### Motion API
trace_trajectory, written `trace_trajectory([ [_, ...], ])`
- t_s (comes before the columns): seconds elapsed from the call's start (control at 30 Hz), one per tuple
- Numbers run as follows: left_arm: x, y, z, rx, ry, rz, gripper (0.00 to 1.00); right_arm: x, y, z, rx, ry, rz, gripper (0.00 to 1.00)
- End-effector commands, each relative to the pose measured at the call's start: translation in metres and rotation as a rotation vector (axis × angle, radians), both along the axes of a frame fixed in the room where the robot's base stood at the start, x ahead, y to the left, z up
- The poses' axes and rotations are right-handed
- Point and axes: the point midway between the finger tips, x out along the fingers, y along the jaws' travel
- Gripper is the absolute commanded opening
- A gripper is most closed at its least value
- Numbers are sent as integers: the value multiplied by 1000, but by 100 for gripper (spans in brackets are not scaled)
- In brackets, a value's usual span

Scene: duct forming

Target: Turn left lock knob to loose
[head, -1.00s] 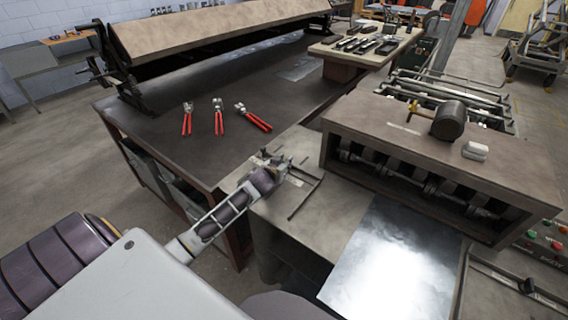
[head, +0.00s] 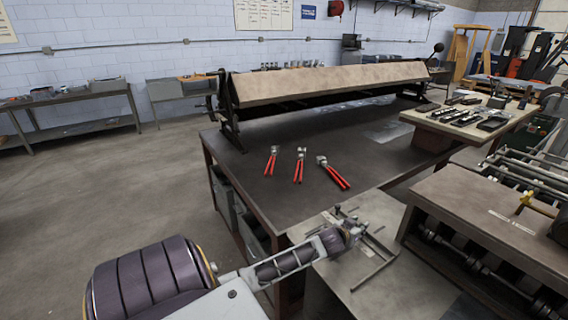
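My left arm comes in from the lower left in the head view, and its gripper (head: 350,234) is at the left guide (head: 375,262) on the forming machine's side table. The guide is a thin dark metal frame lying on the bare grey-brown top. A small dark knob-like part (head: 338,209) stands just behind the gripper; I cannot tell for sure if it is the left lock knob. The fingertips are small and overlap the guide's parts, so their opening and any contact are unclear. My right gripper is outside the view.
Several red-handled hand tools (head: 299,166) lie on the dark bench (head: 260,195) behind the gripper. A long bending brake (head: 330,85) stands along its back. The roller machine housing (head: 490,215) is at the right. A small table (head: 440,122) with dark tools stands at the back right.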

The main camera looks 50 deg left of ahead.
Motion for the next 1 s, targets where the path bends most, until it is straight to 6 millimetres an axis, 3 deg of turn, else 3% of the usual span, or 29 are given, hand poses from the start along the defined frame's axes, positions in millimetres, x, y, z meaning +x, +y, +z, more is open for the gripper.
trace_trajectory([
  [1.0, 1, 1, 0, 2, 0, -171, 31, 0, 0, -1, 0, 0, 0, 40],
])
